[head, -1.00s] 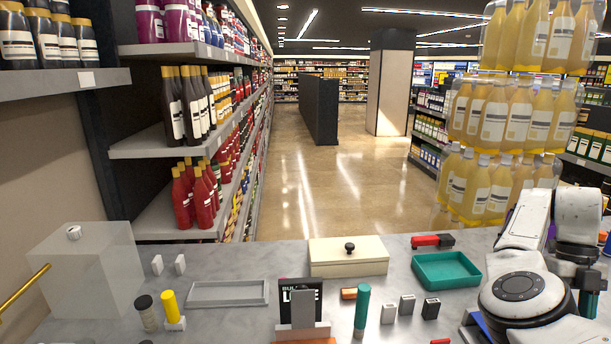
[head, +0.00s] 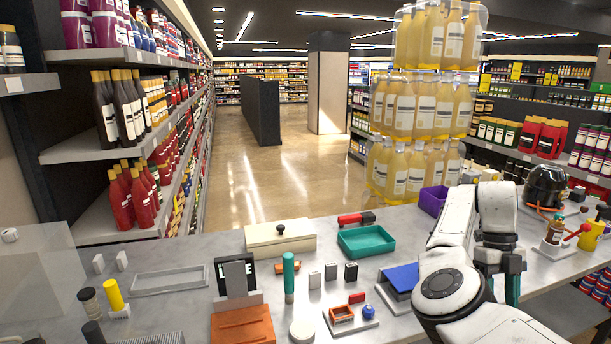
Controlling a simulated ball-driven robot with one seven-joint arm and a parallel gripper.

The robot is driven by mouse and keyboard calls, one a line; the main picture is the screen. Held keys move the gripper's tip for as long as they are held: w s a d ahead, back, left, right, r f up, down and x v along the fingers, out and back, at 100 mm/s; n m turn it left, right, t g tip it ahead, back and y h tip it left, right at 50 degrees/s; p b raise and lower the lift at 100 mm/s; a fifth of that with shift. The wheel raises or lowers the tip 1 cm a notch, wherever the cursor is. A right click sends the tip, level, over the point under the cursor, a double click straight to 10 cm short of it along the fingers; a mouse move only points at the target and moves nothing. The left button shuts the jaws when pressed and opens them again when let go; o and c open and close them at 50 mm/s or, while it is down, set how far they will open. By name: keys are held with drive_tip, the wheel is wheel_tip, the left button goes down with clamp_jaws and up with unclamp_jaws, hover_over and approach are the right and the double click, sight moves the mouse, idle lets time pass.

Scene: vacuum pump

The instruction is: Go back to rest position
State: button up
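My white arm stands folded at the right of the head view. My gripper (head: 511,286) seems to be the dark end pointing down at the arm's right side. Only part of it shows, with dark teal at its lower tip. The fingers are too small and too hidden to tell whether they are open or shut, or whether anything is held. It is near the right part of the grey counter (head: 375,222).
On the counter are a cream lidded box (head: 281,238), a teal tray (head: 366,240), a blue-topped box (head: 402,277), a small orange crate (head: 351,316) and a grey tray (head: 168,281). A dark rounded device (head: 546,186) stands far right. Bottles (head: 397,172) are stacked behind.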

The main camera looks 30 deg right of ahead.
drive_tip(key=s+a+f+n+t+h, duration=0.1)
drive_tip(key=s+a+f+n+h, duration=0.25)
drive_tip(key=f+n, duration=0.45)
drive_tip(key=s+a+f+n+h, duration=0.25)
drive_tip(key=s+f+n, duration=0.35)
drive_tip(key=n, duration=0.4)
drive_tip(key=s+a+f+n+t+y, duration=0.1)
drive_tip(key=s+a+f+n, duration=0.1)
drive_tip(key=a+n, duration=0.5)
drive_tip(key=s+a+f+n+t+y, duration=0.1)
drive_tip(key=s+a+f+n, duration=0.1)
drive_tip(key=a+n, duration=0.6)
drive_tip(key=s+a+f+n+t+y, duration=0.1)
drive_tip(key=s+a+f+n+t, duration=0.1)
drive_tip(key=a+n, duration=0.5)
drive_tip(key=s+a+f, duration=0.1)
drive_tip(key=a, duration=0.5)
drive_tip(key=shift+a+f+n+y, duration=0.2)
drive_tip(key=shift+n+y, duration=0.2)
